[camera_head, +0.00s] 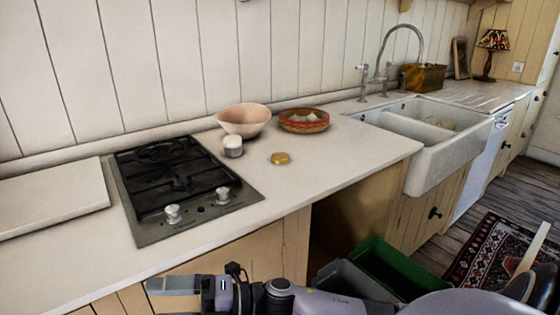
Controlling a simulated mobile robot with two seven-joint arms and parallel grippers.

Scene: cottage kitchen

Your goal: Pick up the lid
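A small round gold-brown lid (280,158) lies flat on the white worktop, right of the hob and near a small white jar (233,146) with a grey band. The lid and the jar stand apart. My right gripper (172,286) shows at the bottom edge, its arm coming in from the lower right and the fingers pointing left. It is in front of the cabinet, below the worktop edge and well away from the lid. Its fingers are seen edge-on and partly cut off, so its opening is unclear. My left gripper is not in view.
A black gas hob (178,185) lies left of the lid. A pink bowl (243,120) and a red patterned basket (304,120) stand behind it. The worktop (330,165) in front and right of the lid is clear. A white sink (440,160) is further right.

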